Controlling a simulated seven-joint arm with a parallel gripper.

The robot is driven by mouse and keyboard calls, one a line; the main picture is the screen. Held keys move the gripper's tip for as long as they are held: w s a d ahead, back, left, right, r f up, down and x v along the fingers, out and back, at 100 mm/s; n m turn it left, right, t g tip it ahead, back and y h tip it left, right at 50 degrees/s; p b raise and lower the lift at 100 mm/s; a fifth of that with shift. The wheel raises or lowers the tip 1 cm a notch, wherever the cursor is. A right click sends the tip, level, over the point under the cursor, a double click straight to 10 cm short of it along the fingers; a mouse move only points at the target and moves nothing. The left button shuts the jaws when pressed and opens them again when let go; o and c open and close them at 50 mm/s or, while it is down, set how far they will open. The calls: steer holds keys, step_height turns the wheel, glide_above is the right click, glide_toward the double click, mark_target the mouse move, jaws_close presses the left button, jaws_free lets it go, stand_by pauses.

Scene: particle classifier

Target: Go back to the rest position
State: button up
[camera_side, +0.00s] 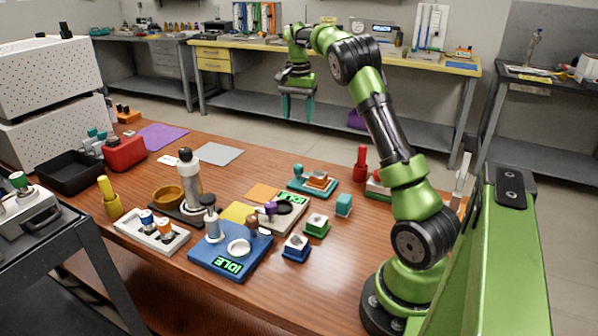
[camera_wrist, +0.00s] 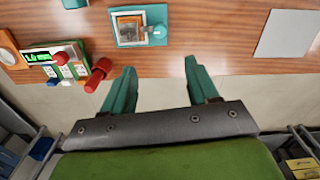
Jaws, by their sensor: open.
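My gripper (camera_side: 298,106) hangs high over the far edge of the wooden table in the side view, with its teal fingers pointing down. It is open and empty. In the wrist view the two teal fingers (camera_wrist: 161,88) stand well apart, with only the table edge and the floor between and below them. The arm is green and black and stretches up and back from its base at the right. Nothing touches the fingers.
White perforated boxes (camera_side: 50,78) stand left. The air around my gripper is clear.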

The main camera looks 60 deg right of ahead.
steer(key=s+a+r+n+t, duration=0.1)
steer(key=s+a+n, duration=0.3)
steer(key=a, duration=0.8)
steer(key=s+a+r+n+t+y, duration=0.1)
steer(key=s+a+n+t, duration=0.2)
steer(key=a, duration=0.9)
steer(key=s+a+r+n+t+y, duration=0.1)
steer(key=s+a+n+t, duration=0.2)
steer(key=s+a+n, duration=0.2)
steer(key=s+a, duration=0.3)
steer(key=a, duration=0.4)
steer(key=shift+s+r, duration=0.2)
steer(key=shift+s, duration=0.2)
